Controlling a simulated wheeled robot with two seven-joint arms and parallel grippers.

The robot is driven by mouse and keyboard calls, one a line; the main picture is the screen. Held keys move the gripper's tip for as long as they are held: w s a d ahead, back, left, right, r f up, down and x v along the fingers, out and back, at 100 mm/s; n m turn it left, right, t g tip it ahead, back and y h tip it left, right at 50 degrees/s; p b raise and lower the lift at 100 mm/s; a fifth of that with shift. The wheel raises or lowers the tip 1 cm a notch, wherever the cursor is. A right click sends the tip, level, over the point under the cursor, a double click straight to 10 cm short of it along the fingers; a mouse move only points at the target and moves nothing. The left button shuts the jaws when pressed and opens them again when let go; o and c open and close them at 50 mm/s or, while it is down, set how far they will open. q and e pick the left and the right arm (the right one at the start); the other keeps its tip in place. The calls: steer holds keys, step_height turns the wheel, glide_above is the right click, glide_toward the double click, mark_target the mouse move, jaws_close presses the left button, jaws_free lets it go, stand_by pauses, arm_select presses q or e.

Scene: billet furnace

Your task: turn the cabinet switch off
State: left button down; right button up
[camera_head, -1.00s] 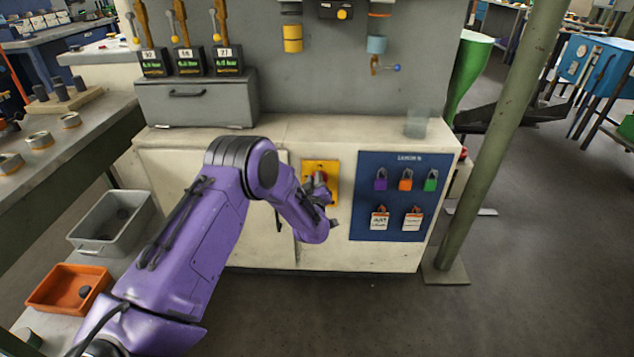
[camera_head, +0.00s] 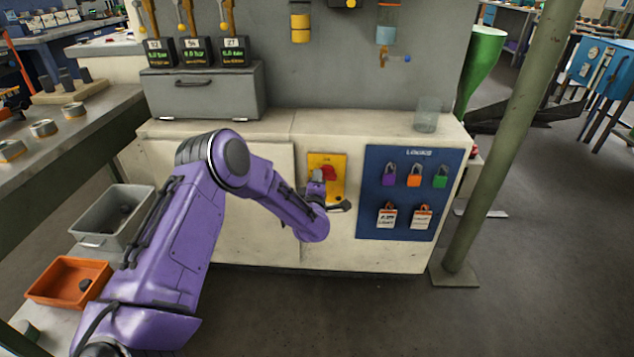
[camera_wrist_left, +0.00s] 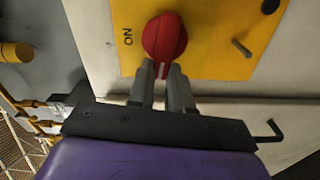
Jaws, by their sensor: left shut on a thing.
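The cabinet switch is a round red knob (camera_wrist_left: 164,38) on a yellow plate (camera_wrist_left: 215,35), with "ON" printed beside it in the left wrist view. A pale mark on the knob points toward my fingers. In the head view the red knob (camera_head: 328,173) sits on the yellow plate (camera_head: 340,160) on the cabinet front (camera_head: 215,240). My left gripper (camera_wrist_left: 162,80) is at the knob's lower edge, its two fingers close together and shut on the knob's grip. The fingers partly hide that edge. My right gripper is in neither view.
A blue lock board (camera_head: 400,235) with padlocks and tags is right of the switch. A green post (camera_head: 490,160) stands further right. A glass (camera_head: 427,115) stands on the cabinet top. A grey bin (camera_head: 105,225) and an orange bin (camera_head: 65,280) are at left.

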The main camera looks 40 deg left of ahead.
arm_select(q)
steer(key=shift+f+n+b, duration=0.35)
steer(key=shift+n, duration=0.45)
steer(key=c, duration=1)
jaws_free()
steer(key=shift+c, duration=0.2)
steer(key=shift+r, duration=0.1)
steer(key=p+v, duration=0.1)
steer(key=v, duration=0.9)
steer(key=shift+s, duration=0.25)
steer(key=shift+d, duration=0.15)
